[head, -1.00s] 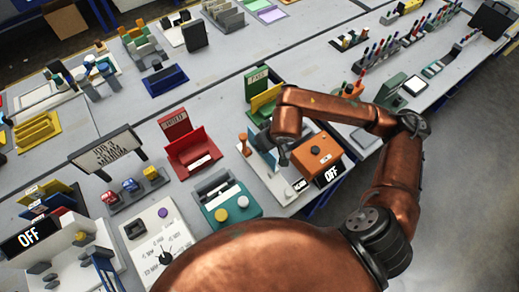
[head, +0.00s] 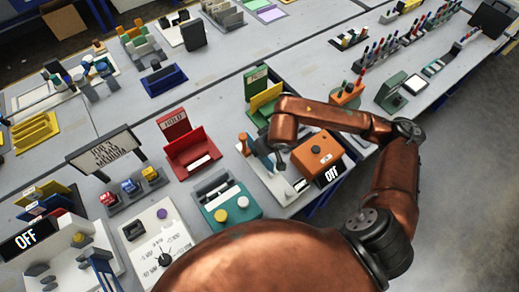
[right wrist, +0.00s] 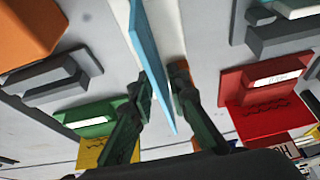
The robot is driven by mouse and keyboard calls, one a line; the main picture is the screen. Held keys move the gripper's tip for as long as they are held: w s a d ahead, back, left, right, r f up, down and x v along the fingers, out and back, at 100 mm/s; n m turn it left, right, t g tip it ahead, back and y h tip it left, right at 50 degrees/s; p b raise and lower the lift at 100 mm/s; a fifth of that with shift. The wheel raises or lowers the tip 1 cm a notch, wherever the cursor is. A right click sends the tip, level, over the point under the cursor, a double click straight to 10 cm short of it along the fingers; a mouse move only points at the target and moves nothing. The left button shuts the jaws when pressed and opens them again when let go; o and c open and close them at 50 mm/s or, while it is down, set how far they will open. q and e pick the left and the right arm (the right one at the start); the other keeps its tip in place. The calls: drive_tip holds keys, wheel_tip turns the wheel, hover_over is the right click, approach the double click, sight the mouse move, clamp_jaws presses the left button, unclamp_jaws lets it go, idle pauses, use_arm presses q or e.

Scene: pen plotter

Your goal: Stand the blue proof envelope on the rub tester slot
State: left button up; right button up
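The blue proof envelope (right wrist: 150,50) is a thin light-blue panel, seen nearly edge-on in the right wrist view. It runs between the fingers of my right gripper (right wrist: 162,78), which are close together on both sides of it. In the head view, my right gripper (head: 272,158) points down over a white-based station (head: 258,182), with the envelope mostly hidden by the arm. My left gripper is out of view.
A red "HOLD" rack (head: 190,150) and a teal device (head: 222,204) stand left of the station. A green and yellow rack (head: 262,98) stands behind it. A wooden-handled stamp (head: 243,143) is close to the gripper. The bench is crowded.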

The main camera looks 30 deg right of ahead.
drive_tip(key=shift+o, duration=0.4)
drive_tip(key=shift+r, duration=0.2)
drive_tip(key=p+v, duration=0.1)
drive_tip(key=v, duration=1.1)
drive_tip(key=shift+p, duration=0.35)
